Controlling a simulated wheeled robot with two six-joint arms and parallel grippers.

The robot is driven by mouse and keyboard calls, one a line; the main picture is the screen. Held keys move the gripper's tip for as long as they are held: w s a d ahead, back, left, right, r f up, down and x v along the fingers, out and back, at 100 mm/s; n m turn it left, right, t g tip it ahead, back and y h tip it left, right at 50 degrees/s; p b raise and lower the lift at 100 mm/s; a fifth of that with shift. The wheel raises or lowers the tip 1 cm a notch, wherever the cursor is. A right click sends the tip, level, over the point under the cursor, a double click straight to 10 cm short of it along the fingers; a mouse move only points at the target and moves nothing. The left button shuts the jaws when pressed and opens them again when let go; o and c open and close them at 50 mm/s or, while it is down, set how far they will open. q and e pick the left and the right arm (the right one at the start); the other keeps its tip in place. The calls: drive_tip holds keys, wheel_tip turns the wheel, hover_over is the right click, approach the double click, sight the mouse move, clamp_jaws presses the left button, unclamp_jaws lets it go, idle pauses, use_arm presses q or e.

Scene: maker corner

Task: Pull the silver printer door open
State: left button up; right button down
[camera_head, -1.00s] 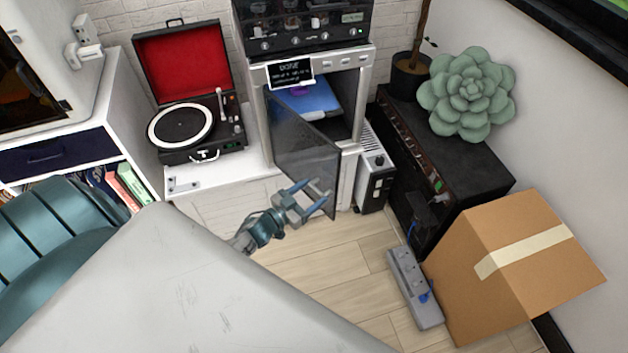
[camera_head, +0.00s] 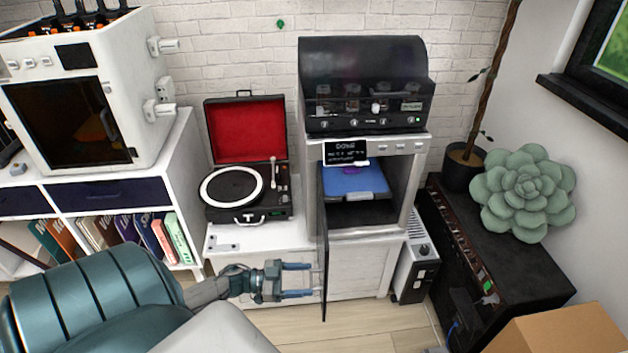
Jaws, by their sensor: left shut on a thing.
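The silver printer (camera_head: 408,148) stands against the brick wall, right of the middle. Its front is open and shows a blue bed with a small purple piece on it. The dark door (camera_head: 324,262) hangs from the printer's left side and points toward me, almost edge-on. My left gripper (camera_head: 313,281) is at the door from its left side, its blue fingers shut on it. The exact grip spot, and any handle, is too small to make out. My right gripper is not in view.
A black machine (camera_head: 365,85) sits on top of the printer. A record player (camera_head: 245,200) stands to the left on a white cabinet. A heater (camera_head: 416,265), a black cabinet (camera_head: 520,275) and a cardboard box (camera_head: 560,332) stand right. Some floor is clear in front.

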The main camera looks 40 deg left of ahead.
use_arm(q)
drive_tip(key=shift+s+a+r, duration=0.1)
drive_tip(key=shift+s+a, duration=0.05)
drive_tip(key=shift+a, duration=0.2)
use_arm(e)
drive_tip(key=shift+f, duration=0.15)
use_arm(q)
drive_tip(key=o, duration=1.4)
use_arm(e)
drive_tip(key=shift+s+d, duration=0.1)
use_arm(q)
drive_tip(key=shift+b+v, duration=1.15)
drive_tip(key=shift+v, duration=4.2)
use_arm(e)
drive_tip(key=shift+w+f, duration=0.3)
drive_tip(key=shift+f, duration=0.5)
